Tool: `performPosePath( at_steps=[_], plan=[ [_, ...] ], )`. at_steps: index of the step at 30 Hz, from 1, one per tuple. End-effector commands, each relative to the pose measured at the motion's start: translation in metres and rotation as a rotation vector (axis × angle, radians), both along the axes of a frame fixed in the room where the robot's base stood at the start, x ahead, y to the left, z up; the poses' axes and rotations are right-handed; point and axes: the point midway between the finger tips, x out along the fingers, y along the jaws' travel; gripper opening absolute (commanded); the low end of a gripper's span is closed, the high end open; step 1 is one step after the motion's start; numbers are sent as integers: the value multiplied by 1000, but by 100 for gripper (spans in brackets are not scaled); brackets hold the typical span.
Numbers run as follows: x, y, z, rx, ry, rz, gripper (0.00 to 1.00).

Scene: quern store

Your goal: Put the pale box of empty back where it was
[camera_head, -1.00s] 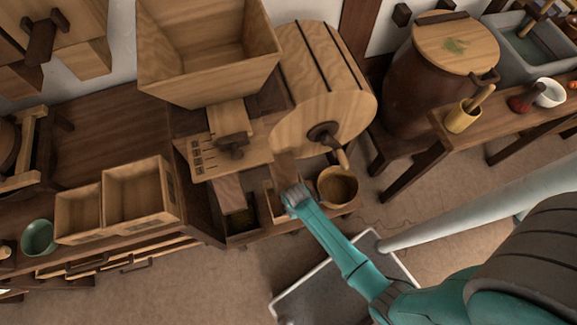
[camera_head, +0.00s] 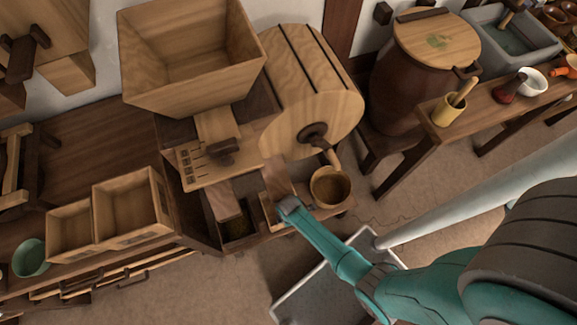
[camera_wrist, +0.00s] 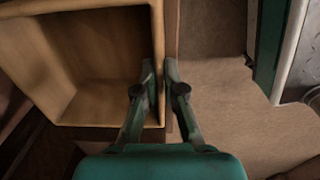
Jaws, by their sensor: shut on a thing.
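The pale box (camera_head: 268,213) is a small open wooden box at the foot of the mill, between a dark box with grain-like contents (camera_head: 237,226) and a round wooden tub (camera_head: 330,187). In the wrist view the pale box (camera_wrist: 90,45) fills the upper left, and its visible inside is empty. My gripper (camera_head: 285,208) is at the box's right side. In the wrist view my gripper (camera_wrist: 160,75) has one finger inside and one outside, shut on its right wall. My arm hides part of the box. I cannot tell whether it touches the ledge.
The wooden mill drum (camera_head: 310,90) and large hopper (camera_head: 190,55) stand behind. Two joined wooden bins (camera_head: 130,210) and a green bowl (camera_head: 31,257) are at left. A grey tray (camera_head: 310,295) lies below my arm. A barrel (camera_head: 410,85) and bench (camera_head: 500,112) are at right.

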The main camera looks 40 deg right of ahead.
Motion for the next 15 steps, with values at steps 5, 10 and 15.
performPosePath(
  at_steps=[5, 10, 15],
  plan=[
    [0, 0, -2, 0, 0, 0, 0],
    [0, 0, -2, 0, 1, 0, 33],
    [0, 0, -2, 0, 1, 0, 33]
  ],
)
